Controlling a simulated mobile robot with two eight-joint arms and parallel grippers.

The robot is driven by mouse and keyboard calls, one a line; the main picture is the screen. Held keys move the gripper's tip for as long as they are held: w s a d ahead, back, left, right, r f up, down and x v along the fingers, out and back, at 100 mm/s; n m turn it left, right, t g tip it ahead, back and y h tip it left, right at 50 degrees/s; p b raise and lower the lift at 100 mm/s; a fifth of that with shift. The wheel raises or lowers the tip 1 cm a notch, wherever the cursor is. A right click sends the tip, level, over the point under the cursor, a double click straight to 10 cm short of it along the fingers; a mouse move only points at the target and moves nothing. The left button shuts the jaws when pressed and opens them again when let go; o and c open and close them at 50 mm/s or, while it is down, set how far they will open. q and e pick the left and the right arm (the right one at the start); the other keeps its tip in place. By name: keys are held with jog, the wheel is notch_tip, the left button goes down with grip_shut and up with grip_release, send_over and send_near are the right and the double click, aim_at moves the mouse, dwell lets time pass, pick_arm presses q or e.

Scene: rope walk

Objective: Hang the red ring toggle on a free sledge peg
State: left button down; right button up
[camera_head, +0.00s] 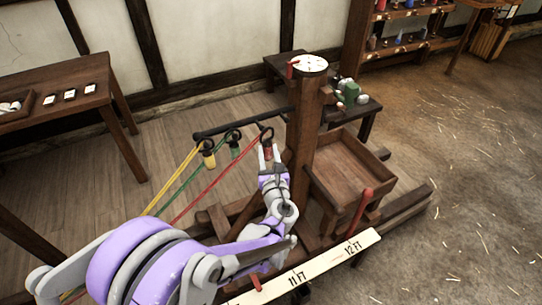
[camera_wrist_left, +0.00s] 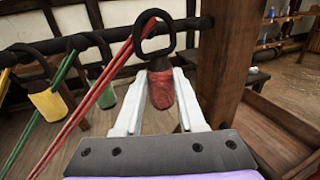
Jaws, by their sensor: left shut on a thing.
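The red ring toggle (camera_wrist_left: 161,88) has a red barrel and a black ring (camera_wrist_left: 153,34) at its top, with red rope running from it down to the left. My left gripper (camera_head: 269,158) is shut on the red barrel, ring up, beside the sledge post (camera_head: 305,125). The black sledge bar (camera_head: 240,125) passes behind the ring in the wrist view; I cannot tell whether the ring is around a peg. A yellow toggle (camera_head: 208,158) and a green toggle (camera_head: 234,151) hang from the bar to the left. My right gripper is not in view.
A wooden tray (camera_head: 348,168) is fixed right of the post. A red handle (camera_head: 361,207) and a white measuring board (camera_head: 310,271) are in front. A side table (camera_head: 62,100) stands at the left. Open floor lies to the right.

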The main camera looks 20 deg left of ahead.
pick_arm(q)
jog(key=shift+w+a+f, duration=0.2)
jog(key=shift+w+a, duration=1.35)
jog(key=shift+a, duration=0.2)
jog(key=shift+w+a+f+b, duration=0.35)
jog(key=shift+a+f, duration=0.05)
jog(key=shift+f, duration=0.1)
jog(key=shift+c, duration=2.1)
grip_release()
